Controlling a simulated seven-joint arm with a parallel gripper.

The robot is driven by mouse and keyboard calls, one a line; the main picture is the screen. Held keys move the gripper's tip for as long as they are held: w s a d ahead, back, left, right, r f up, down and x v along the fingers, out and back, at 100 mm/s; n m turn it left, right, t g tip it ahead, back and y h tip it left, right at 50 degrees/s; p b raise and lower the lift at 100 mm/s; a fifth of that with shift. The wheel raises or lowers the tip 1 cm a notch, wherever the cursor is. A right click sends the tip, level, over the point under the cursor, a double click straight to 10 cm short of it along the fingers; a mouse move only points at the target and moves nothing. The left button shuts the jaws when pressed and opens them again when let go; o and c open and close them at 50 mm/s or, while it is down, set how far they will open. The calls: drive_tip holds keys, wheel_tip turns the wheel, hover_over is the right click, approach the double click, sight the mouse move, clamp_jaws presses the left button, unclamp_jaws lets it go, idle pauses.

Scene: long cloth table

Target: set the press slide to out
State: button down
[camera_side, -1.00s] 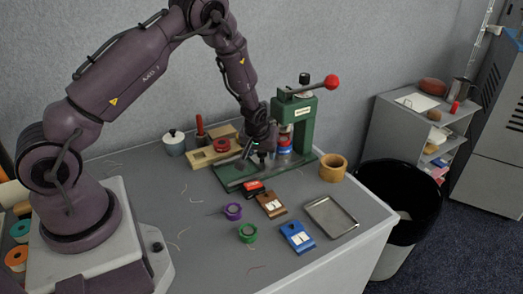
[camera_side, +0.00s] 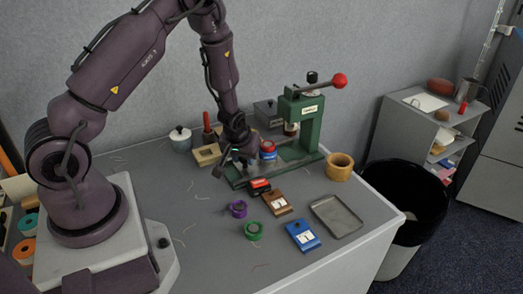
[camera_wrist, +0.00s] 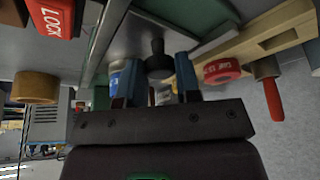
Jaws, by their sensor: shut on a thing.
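The green press (camera_side: 309,125) stands at the back of the table, with a lever ending in a red ball (camera_side: 339,80). Its base rail runs toward the left. A slide carrying a red and blue round piece (camera_side: 267,152) sits on the rail, left of the press column and clear of the ram. My gripper (camera_side: 222,170) is at the rail's left end. In the wrist view, its two blue-tipped fingers (camera_wrist: 154,76) are shut on the black slide knob (camera_wrist: 158,60). In the side view the knob is hidden or too small to tell.
A red lock box (camera_side: 259,187), a brown card block (camera_side: 276,204) and purple (camera_side: 238,208) and green (camera_side: 253,231) spools lie in front. A wooden tray (camera_side: 207,155) and a lidded pot (camera_side: 180,138) stand behind left. A wooden ring (camera_side: 340,166) is right.

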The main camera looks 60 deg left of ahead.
sight(237, 168)
drive_tip(key=shift+s, duration=1.6)
drive_tip(key=c, duration=0.8)
unclamp_jaws()
drive_tip(key=shift+r, duration=0.25)
drive_tip(key=v, duration=1.2)
drive_tip(key=shift+r, duration=0.2)
